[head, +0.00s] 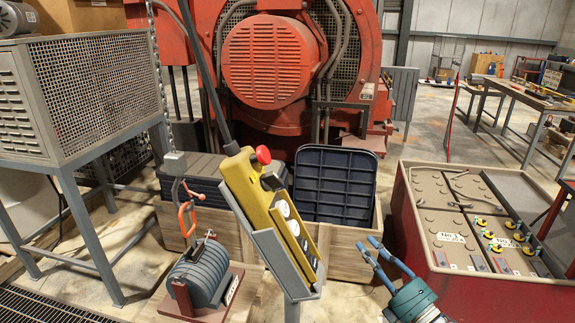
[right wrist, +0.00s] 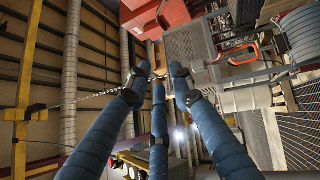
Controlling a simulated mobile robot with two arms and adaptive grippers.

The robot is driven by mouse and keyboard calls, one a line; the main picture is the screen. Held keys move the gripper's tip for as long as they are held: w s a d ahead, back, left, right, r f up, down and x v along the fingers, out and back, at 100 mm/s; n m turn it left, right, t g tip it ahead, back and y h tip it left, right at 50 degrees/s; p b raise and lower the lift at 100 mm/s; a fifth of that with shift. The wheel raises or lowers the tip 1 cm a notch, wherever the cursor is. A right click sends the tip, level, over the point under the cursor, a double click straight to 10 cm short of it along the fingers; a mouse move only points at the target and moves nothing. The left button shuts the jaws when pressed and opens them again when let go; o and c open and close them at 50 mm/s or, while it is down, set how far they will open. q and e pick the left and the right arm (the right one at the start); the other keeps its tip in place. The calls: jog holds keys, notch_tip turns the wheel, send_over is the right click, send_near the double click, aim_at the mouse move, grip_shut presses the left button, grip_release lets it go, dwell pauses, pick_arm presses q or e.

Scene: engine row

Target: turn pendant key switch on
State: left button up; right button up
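The yellow pendant (head: 247,190) sits tilted in a grey holder (head: 278,262) on a post in the middle of the head view. It has a red mushroom button (head: 263,155) at its top and several round white buttons down its face. A dark part (head: 273,178) juts from its right side near the top; I cannot tell if it is the key switch. My right gripper (head: 370,250) is to the right of the pendant's lower end, apart from it. Its blue fingers (right wrist: 155,85) are spread and empty in the right wrist view. My left gripper is not in view.
A wooden crate (head: 348,240) with a dark ribbed panel (head: 335,185) stands behind the pendant. A grey coil with an orange hook (head: 187,220) is at left, a red-sided battery box (head: 440,260) at right. A red engine (head: 265,60) fills the back.

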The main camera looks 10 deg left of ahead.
jog(key=s+a+r+n+g+y+p, duration=0.1)
jog(key=s+a+r+n+g+y, duration=0.15)
jog(key=r+n, duration=0.35)
jog(key=s+a+r+n+g+y+p, duration=0.1)
jog(key=a+r+n+g+y, duration=0.15)
jog(key=r+n, duration=0.45)
jog(key=s+a+r+n+g+y, duration=0.2)
jog(key=r+n+g, duration=0.15)
jog(key=r, duration=0.55)
jog(key=n+g+h+p, duration=0.4)
jog(key=n+g+h, duration=0.3)
jog(key=n, duration=0.9)
send_near(280, 182)
jog(key=p+x, duration=0.4)
jog(key=x, duration=0.4)
jog(key=shift+a, duration=0.2)
jog(key=shift+a+f, duration=0.2)
jog(key=shift+a, duration=0.05)
grip_shut()
